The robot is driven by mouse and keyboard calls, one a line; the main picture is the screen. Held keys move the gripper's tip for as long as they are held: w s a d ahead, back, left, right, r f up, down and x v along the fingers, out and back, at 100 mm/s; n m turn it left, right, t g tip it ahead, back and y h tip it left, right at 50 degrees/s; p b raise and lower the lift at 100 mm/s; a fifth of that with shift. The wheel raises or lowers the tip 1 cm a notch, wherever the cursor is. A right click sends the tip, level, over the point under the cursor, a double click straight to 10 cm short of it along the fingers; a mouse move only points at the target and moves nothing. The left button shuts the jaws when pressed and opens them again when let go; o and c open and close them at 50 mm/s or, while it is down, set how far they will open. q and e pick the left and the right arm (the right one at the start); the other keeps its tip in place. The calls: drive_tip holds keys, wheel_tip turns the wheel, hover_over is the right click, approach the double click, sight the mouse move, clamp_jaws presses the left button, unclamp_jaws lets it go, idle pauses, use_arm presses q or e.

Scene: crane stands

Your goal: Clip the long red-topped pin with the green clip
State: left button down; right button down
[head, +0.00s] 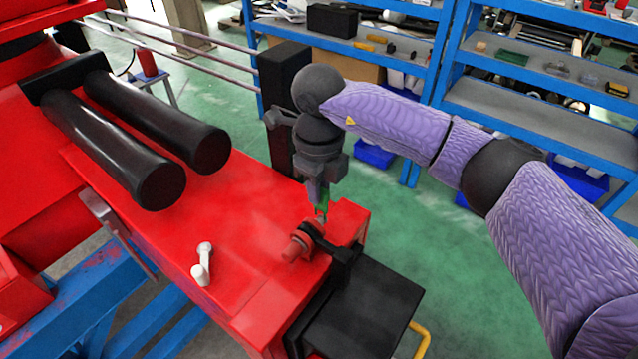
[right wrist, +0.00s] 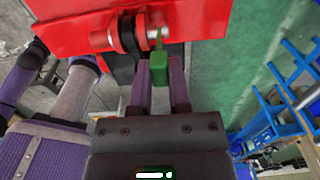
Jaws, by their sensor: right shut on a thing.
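My right gripper (head: 319,198) points down over the end of the red crane beam (head: 230,240). It is shut on the green clip (right wrist: 160,72), which sits between the fingertips; the clip also shows small in the head view (head: 322,205). The red-topped pin (head: 298,246) lies across the beam's end by a black bracket (head: 335,246). In the right wrist view the pin (right wrist: 100,39) lies just beyond the fingertips. The clip's thin tip reaches up to the pin's shaft end; whether they touch I cannot tell. My left gripper is not in view.
A small whitish pin-like part (head: 203,265) stands on the beam to the left. Two black cylinders (head: 130,150) lie on the crane farther left. A black box (head: 365,305) is below the beam's end. Blue shelves (head: 540,80) stand behind; green floor is open between.

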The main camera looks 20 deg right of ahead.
drive_tip(key=shift+f+b, duration=1.05)
drive_tip(key=shift+f, duration=0.2)
drive_tip(key=c, duration=0.5)
unclamp_jaws()
wheel_tip(320, 180, up, 5)
drive_tip(key=p, duration=0.3)
drive_tip(key=shift+r+p, duration=0.15)
drive_tip(key=shift+p, duration=0.2)
